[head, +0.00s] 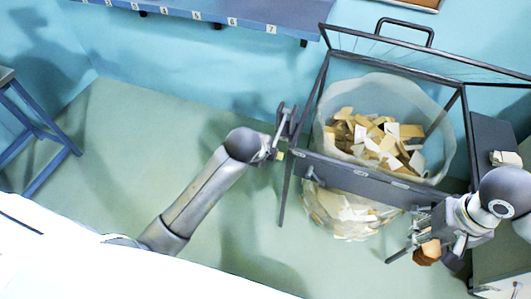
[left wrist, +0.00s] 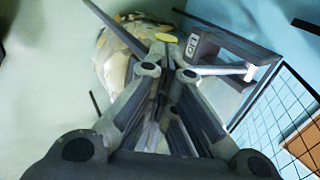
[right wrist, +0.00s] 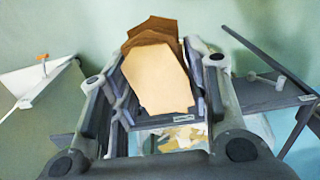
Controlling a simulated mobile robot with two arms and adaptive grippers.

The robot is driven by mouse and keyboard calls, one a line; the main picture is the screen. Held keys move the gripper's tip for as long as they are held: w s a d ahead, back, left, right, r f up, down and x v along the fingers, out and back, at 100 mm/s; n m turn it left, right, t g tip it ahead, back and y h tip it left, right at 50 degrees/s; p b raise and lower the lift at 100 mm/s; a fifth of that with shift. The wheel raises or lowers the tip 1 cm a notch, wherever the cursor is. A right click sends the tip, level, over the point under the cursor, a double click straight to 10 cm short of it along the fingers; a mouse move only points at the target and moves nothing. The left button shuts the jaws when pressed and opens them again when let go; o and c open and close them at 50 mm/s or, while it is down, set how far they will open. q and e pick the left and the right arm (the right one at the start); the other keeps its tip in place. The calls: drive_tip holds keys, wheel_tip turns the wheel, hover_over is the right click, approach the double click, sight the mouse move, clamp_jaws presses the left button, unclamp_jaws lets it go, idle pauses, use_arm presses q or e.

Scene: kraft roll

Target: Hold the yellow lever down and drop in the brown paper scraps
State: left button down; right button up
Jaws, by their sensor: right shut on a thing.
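The yellow lever end (head: 280,155) is a small pad by my left gripper (head: 287,122), at the left side of the bin frame. It also shows in the left wrist view (left wrist: 166,37), just beyond my fingertips; I cannot tell if they touch it. The left fingers are close together with nothing seen between them. My right gripper (head: 412,243) is shut on the brown paper scraps (head: 430,250), in front of the frame's right corner. In the right wrist view the scraps (right wrist: 158,75) are a small stack of tan and brown pieces.
A clear bag (head: 437,125) full of paper and card pieces hangs in the dark bin frame (head: 360,178). The mesh lid (head: 440,65) stands raised at the back, leaving the top open. A dark cabinet (head: 495,140) stands right; a blue numbered shelf (head: 215,12) is on the wall.

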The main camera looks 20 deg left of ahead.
use_arm(q)
drive_tip(key=shift+r, duration=0.85)
drive_tip(key=c, duration=2.2)
unclamp_jaws()
drive_tip(key=o, duration=0.5)
drive_tip(key=v, duration=1.2)
drive_tip(key=shift+w, duration=0.1)
